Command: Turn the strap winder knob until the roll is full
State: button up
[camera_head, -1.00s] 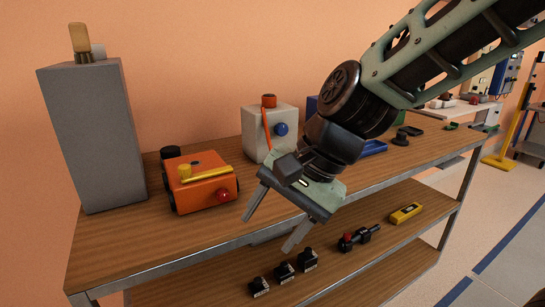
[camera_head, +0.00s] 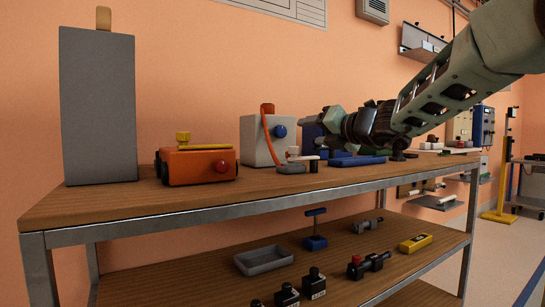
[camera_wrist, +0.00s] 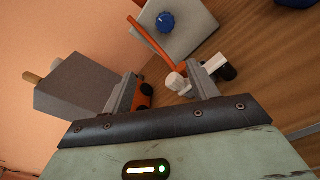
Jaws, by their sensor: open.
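The strap winder looks to be the white box (camera_head: 263,141) with a blue knob (camera_head: 280,131) on its face and an orange strap (camera_head: 267,136) hanging from an orange piece on top. It stands upright on the workbench. In the wrist view the box (camera_wrist: 183,22) is at the top, with the blue knob (camera_wrist: 166,22) turned toward me and uncovered. My gripper (camera_wrist: 174,68) is open, and nothing is clamped in it. Its fingers are apart from the knob. In the head view it is at the right of the box, its fingers hard to make out.
A white-and-black part (camera_wrist: 176,80) shows close to the right finger. An orange box (camera_head: 198,165) with a yellow handle and a tall grey block (camera_head: 98,105) stand to the left. Blue pieces (camera_head: 356,161) lie at the right. The bench's front strip is clear.

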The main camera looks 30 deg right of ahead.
jog(key=d+m, duration=0.2)
jog(key=h+b, duration=0.1)
jog(key=b, duration=0.2)
send_near(283, 131)
jog(key=shift+t, duration=0.3)
jog(key=w, duration=0.9)
jog(key=shift+w+a+f, duration=0.1)
jog(key=shift+a+f, duration=0.05)
jog(key=shift+f, duration=0.05)
jog(key=c, duration=1)
